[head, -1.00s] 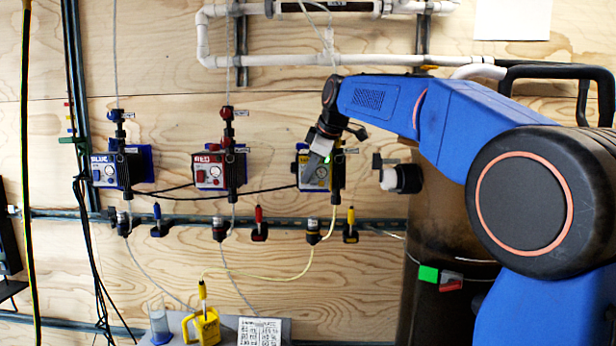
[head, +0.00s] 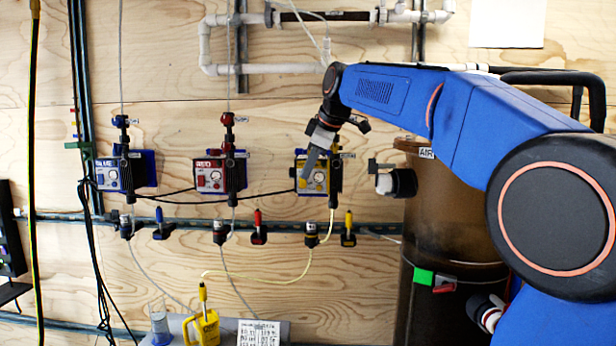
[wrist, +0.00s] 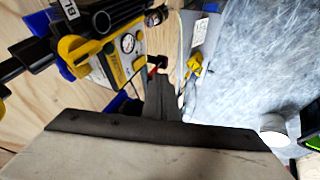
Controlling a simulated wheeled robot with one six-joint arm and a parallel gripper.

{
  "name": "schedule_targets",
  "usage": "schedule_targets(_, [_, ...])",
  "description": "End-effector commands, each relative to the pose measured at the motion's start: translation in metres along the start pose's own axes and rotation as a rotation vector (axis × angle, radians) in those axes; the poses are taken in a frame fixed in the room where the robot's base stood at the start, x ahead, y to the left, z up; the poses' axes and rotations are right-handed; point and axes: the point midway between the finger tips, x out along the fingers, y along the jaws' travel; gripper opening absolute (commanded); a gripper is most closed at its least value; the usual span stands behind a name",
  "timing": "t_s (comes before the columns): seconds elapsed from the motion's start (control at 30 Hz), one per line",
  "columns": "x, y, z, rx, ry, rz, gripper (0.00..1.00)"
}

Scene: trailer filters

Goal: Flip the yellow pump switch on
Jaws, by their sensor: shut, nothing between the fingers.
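The yellow pump (head: 318,177) hangs on the plywood wall, right of the red and blue pumps. Its yellow face with a round dial (wrist: 128,43) also shows in the wrist view, at upper left. In the wrist view the shut fingers (wrist: 162,90) extend just right of the pump. I cannot tell whether they touch it. The switch itself is not clearly made out, and the fingers may cover it.
The red pump (head: 211,176) and blue pump (head: 112,175) hang to the left. A brown tank (head: 440,215) stands close on the right. Below are a rail with coloured clips and a yellow bottle (head: 206,328). The wall between the pumps is mostly bare, with black cables.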

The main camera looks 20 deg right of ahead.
Motion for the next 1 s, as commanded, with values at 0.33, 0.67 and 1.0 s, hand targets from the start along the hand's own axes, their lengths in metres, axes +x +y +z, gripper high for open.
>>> schedule_targets(0.33, [-0.059,0.0,0.0,0.0,0.0,-0.001,0.0])
schedule_targets(0.67, [-0.074,0.0,0.0,0.0,-0.001,-0.003,0.0])
schedule_targets(1.0, [-0.074,-0.004,0.003,0.0,-0.001,-0.003,0.0])
